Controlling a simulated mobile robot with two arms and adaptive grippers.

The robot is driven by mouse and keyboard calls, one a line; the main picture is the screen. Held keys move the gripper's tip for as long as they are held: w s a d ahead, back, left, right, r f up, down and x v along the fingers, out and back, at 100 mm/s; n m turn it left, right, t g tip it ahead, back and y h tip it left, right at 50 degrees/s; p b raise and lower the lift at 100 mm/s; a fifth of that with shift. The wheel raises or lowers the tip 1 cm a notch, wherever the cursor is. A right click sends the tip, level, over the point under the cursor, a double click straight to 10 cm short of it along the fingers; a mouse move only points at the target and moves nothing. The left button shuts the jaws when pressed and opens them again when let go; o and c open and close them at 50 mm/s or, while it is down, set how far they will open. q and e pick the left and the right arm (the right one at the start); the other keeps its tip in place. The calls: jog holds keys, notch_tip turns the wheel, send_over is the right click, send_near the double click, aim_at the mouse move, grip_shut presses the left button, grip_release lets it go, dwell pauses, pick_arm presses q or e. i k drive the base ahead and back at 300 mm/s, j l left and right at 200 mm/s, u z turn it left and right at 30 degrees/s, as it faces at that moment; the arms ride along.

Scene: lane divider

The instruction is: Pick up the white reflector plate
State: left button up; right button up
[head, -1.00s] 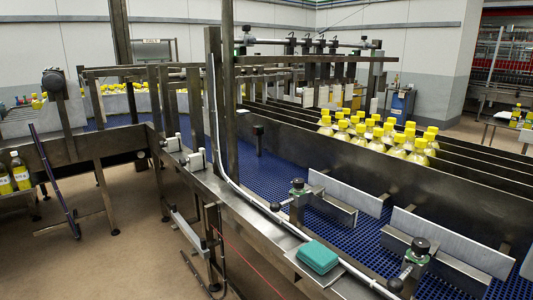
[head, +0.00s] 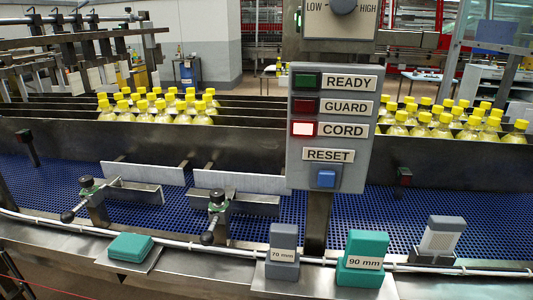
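A small upright plate with a pale, finely patterned face (head: 438,242) and a grey top stands tilted on the metal ledge at the right. It may be the white reflector plate, but I cannot tell for sure. Two long whitish guide plates, the left one (head: 146,173) and the right one (head: 240,181), stand over the blue conveyor on clamped brackets. Neither of my grippers is in view.
A teal 90 mm block (head: 362,245), a grey 70 mm block (head: 283,240) and a flat teal case (head: 130,247) sit along the front ledge. A control panel (head: 331,128) with lit CORD lamp rises mid-view. Yellow-capped bottles (head: 160,106) stand in lanes behind.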

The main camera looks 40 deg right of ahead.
aim_at(441, 235)
jog(key=z, duration=2.6)
